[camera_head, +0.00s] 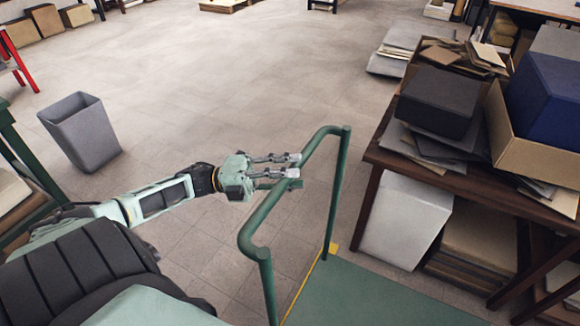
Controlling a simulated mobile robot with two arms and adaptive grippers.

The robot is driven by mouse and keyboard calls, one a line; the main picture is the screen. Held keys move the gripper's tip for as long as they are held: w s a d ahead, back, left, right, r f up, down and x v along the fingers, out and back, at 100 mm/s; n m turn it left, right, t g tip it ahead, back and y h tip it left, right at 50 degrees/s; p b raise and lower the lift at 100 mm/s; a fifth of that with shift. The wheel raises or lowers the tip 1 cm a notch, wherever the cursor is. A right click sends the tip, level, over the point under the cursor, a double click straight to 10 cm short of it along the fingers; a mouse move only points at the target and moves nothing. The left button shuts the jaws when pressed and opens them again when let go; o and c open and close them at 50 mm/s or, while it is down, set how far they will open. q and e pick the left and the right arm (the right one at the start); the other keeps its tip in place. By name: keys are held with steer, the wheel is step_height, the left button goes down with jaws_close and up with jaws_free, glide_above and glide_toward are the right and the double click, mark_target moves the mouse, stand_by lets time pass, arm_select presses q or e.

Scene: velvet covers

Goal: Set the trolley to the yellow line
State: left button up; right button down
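The trolley has a green tube handle (264,212) that rises in front of me, and a flat green deck (375,295) at the bottom right. A yellow strip (303,289) runs along the deck's left side, with a yellow patch by the far handle post; I cannot tell if it is floor marking or trolley edging. My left gripper (297,165) reaches in from the left, its fingers apart, with the tips at the handle's top bar. I cannot tell whether they touch it. My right gripper is out of view.
A grey bin (82,132) stands on the floor at left. A brown table (455,180) with boxes and cardboard stands close at right, a white bin (405,220) and stacked boxes beneath it. A green-framed bench is at the left edge.

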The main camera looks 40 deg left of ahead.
arm_select(q)
steer(key=v, duration=1.2)
steer(key=shift+f, duration=0.1)
stand_by(0.4)
